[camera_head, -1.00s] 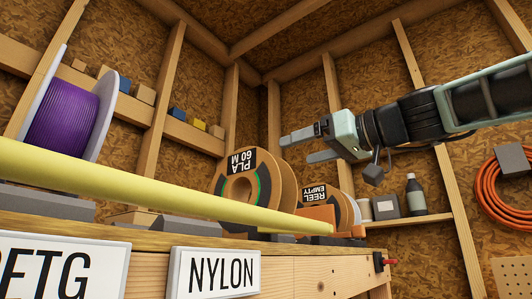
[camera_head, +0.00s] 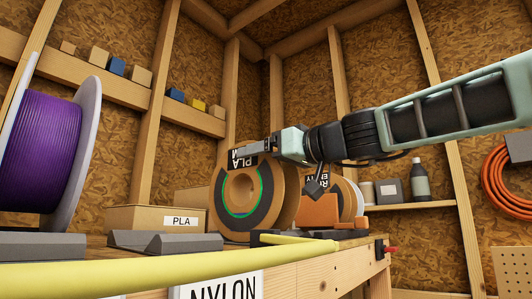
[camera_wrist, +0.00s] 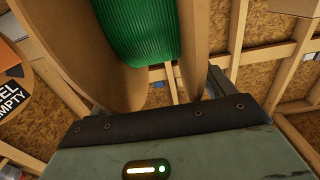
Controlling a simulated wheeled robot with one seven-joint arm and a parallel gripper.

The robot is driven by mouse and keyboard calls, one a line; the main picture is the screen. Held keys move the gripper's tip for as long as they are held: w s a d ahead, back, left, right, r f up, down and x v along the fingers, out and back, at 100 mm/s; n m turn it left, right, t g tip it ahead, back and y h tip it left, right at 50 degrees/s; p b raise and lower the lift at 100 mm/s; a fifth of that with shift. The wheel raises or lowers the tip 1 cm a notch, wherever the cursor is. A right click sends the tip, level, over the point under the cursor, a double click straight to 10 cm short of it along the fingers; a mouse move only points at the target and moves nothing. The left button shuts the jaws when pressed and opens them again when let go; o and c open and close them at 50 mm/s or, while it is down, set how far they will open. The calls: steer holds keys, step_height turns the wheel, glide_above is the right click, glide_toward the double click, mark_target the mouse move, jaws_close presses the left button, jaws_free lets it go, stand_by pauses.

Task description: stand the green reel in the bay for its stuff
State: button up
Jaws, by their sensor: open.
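The green reel (camera_head: 280,195) has brown cardboard sides, a green edge around its hub and a PLA label. It stands upright at the far end of the bench in the head view. In the wrist view its green windings (camera_wrist: 138,28) show close up between two cardboard flanges. My gripper (camera_head: 245,150) is open at the reel's top edge; one finger shows beside the right flange in the wrist view, and the other is hidden. Grey cradle blocks (camera_head: 165,241) lie on the bench left of the reel. A NYLON sign (camera_head: 228,284) hangs on the bench front.
A purple reel (camera_head: 45,145) stands at left. A yellow bar (camera_head: 110,274) crosses the foreground. A box marked PLA (camera_head: 155,218) is behind the cradle blocks. A reel marked empty (camera_head: 346,198) stands behind the green reel, near an orange block (camera_head: 352,224).

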steer(key=shift+r, duration=0.1)
steer(key=c, duration=1.4)
steer(key=shift+r+p, duration=0.95)
steer(key=shift+r, duration=0.8)
steer(key=b+v, duration=1.1)
steer(key=v, duration=0.9)
steer(key=shift+f, duration=0.1)
